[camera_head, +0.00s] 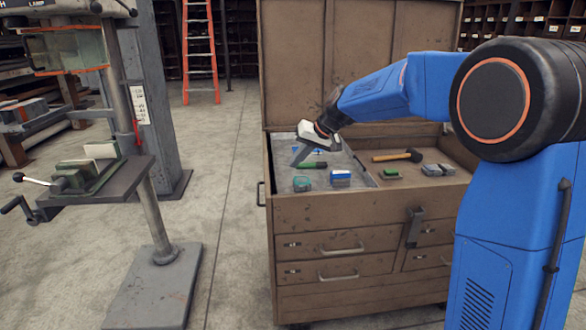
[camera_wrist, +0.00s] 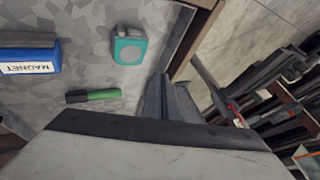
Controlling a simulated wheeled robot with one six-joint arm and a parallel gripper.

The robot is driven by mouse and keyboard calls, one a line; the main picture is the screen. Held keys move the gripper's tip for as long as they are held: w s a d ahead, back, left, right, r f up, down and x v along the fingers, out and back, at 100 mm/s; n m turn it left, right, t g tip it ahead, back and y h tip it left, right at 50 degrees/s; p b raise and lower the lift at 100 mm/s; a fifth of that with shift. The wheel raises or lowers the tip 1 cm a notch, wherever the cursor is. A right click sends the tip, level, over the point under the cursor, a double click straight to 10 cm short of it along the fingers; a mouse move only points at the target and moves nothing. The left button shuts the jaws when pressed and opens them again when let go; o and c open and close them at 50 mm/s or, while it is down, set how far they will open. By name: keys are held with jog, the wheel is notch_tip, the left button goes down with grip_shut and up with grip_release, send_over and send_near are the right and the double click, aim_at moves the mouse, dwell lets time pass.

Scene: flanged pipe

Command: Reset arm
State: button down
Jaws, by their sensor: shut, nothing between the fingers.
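My blue arm reaches over an open brown tool chest (camera_head: 330,210). My gripper (camera_head: 298,161) is over the left compartment, fingers pointing down and left. It is shut and empty; its grey fingers (camera_wrist: 170,98) also show in the wrist view. Below it in the compartment lie a green and black marker (camera_head: 313,165), a teal tape measure (camera_head: 302,184) and a blue box (camera_head: 341,179). The wrist view shows the marker (camera_wrist: 93,96), the tape measure (camera_wrist: 129,47) and the blue box labelled MAGNET (camera_wrist: 28,60), all apart from the fingers.
The right compartment holds a hammer (camera_head: 398,156), a small green item (camera_head: 390,174) and grey blocks (camera_head: 438,170). The chest's raised lid (camera_head: 340,60) stands behind my gripper. A drill press (camera_head: 150,190) stands at the left, with open floor between it and the chest.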

jog(key=shift+s+d+r, duration=0.35)
jog(key=shift+d+r, duration=0.05)
jog(key=shift+d, duration=0.05)
jog(key=shift+h, duration=0.6)
jog(key=s+d, duration=0.1)
jog(key=s, duration=0.2)
jog(key=s+d+r, duration=0.1)
jog(key=s+d, duration=0.1)
jog(key=s, duration=0.1)
jog(key=s+d+r, duration=0.1)
jog(key=s, duration=0.2)
jog(key=shift+s+d, duration=0.25)
jog(key=shift+d, duration=0.05)
jog(key=s+d+f+h, duration=0.1)
jog(key=s+d+f, duration=0.2)
jog(key=s, duration=0.9)
jog(key=s+d+f+m+h, duration=0.1)
jog(key=s+d+f+h, duration=0.1)
jog(key=s+d, duration=0.5)
jog(key=s+d+f+h, duration=0.1)
jog(key=s+d+f, duration=0.3)
jog(key=s, duration=1.4)
jog(key=shift+s+d+f+m+h, duration=0.3)
jog(key=shift+d+m+h, duration=0.1)
jog(key=shift+d, duration=0.35)
jog(key=shift+d, duration=0.15)
